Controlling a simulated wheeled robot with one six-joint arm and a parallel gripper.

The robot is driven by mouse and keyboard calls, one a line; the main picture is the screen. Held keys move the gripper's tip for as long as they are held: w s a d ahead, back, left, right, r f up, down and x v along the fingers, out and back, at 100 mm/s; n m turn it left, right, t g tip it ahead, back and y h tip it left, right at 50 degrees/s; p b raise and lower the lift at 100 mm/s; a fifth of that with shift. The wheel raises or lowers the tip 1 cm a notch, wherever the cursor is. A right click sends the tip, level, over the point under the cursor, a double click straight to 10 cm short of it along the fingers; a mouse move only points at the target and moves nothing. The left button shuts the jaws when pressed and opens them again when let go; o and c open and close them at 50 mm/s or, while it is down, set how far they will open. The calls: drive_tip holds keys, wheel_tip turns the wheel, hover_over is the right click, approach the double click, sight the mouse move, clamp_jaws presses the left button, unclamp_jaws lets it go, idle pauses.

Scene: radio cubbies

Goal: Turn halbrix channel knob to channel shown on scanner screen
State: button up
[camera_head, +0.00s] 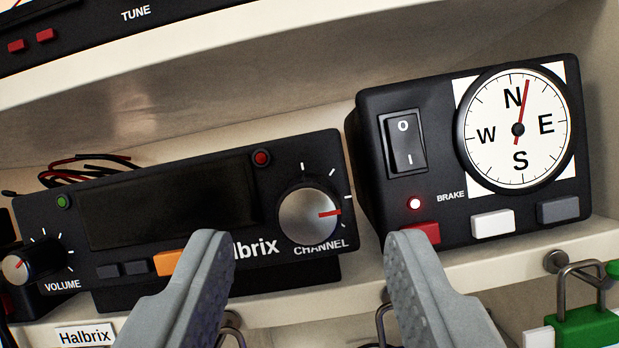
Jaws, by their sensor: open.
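The Halbrix radio (180,180) is a dark box on the shelf with a blank, dark display (165,200). Its silver channel knob (303,218) is at its right end, with white ticks around it and "CHANNEL" below. The knob's red pointer points right, almost level. My gripper (312,245) is open and empty. Its grey fingers reach up from below, one left of the knob and one right of it, with the knob in the gap between them in the picture. The left finger hides part of the name "Halbrix". No scanner screen can be made out in this view.
A compass unit (365,190) with a rocker switch, a lit red lamp and buttons stands close right of the radio. A volume knob (33,261) is at the left. An upper shelf (130,60) overhangs. A green padlock (587,328) hangs at lower right.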

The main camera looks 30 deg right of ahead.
drive_tip(key=shift+x, duration=1)
clamp_jaws()
drive_tip(key=shift+m+g+h, duration=0.3)
drive_tip(key=shift+m, duration=0.3)
drive_tip(key=m, duration=0.2)
drive_tip(key=m+g+h, duration=0.1)
drive_tip(key=m, duration=0.1)
drive_tip(key=shift+w+a+g, duration=0.15)
drive_tip(key=shift+a+g, duration=0.05)
drive_tip(key=shift+g, duration=0.1)
drive_tip(key=m+g, duration=0.1)
drive_tip(key=m, duration=0.2)
drive_tip(key=m+g+h, duration=0.1)
drive_tip(key=m+g, duration=0.1)
drive_tip(key=m, duration=0.2)
drive_tip(key=shift+w+a+r, duration=0.1)
